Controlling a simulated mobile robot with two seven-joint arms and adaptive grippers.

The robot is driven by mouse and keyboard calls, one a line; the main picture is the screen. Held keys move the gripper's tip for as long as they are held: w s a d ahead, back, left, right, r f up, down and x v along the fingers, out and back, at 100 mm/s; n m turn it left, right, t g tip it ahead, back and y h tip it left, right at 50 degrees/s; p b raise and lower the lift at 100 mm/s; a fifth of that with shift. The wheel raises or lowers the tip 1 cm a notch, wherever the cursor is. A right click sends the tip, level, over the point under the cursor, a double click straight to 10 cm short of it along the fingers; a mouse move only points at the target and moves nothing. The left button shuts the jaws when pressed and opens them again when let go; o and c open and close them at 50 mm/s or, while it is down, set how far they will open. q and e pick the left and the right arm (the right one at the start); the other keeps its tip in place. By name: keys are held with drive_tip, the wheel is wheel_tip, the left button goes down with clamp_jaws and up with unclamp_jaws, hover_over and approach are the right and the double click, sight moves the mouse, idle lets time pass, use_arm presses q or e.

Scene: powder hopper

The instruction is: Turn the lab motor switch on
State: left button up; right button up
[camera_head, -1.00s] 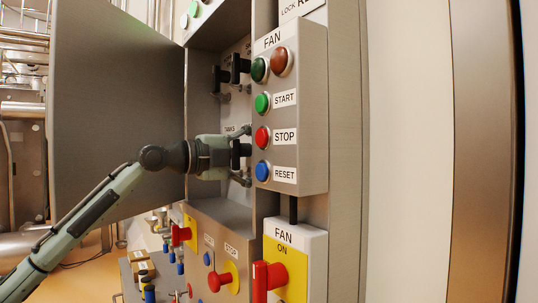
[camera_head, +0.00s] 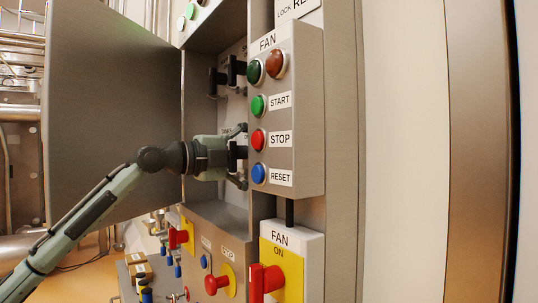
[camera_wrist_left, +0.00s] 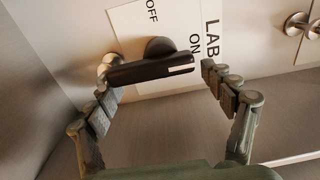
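The lab motor switch (camera_wrist_left: 152,71) shows in the left wrist view as a black bar handle on a white label plate (camera_wrist_left: 139,35) reading LAB, OFF and ON. The white mark on the handle lies at its right end, close to the word ON. My left gripper (camera_wrist_left: 158,78) is open, with one finger by each end of the handle; I cannot tell whether they touch it. In the head view my left gripper (camera_head: 241,155) reaches into the open cabinet beside the fan button box, which partly hides the switch. My right gripper is not in view.
The fan button box (camera_head: 308,110) stands just right of my gripper. The open cabinet door (camera_head: 110,100) is behind my arm on the left. Other black switches (camera_head: 235,70) sit above. Below are a red stop knob (camera_head: 217,283) and a red fan handle (camera_head: 265,279).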

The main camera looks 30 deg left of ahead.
use_arm(q)
drive_tip(key=shift+w+a+r+y, duration=0.1)
drive_tip(key=shift+a+r+y, duration=0.1)
drive_tip(key=shift+a, duration=0.4)
drive_tip(key=shift+w+a+r+y, duration=0.1)
drive_tip(key=shift+a+y, duration=0.1)
drive_tip(key=shift+a, duration=0.4)
drive_tip(key=shift+s+d+f, duration=0.1)
drive_tip(key=shift+s+f, duration=0.3)
drive_tip(key=shift+s, duration=0.15)
drive_tip(key=d+v, duration=0.1)
drive_tip(key=v, duration=0.5)
drive_tip(key=shift+s+h, duration=0.4)
drive_tip(key=shift+s, duration=0.15)
drive_tip(key=shift+r, duration=0.1)
drive_tip(key=shift+d, duration=0.1)
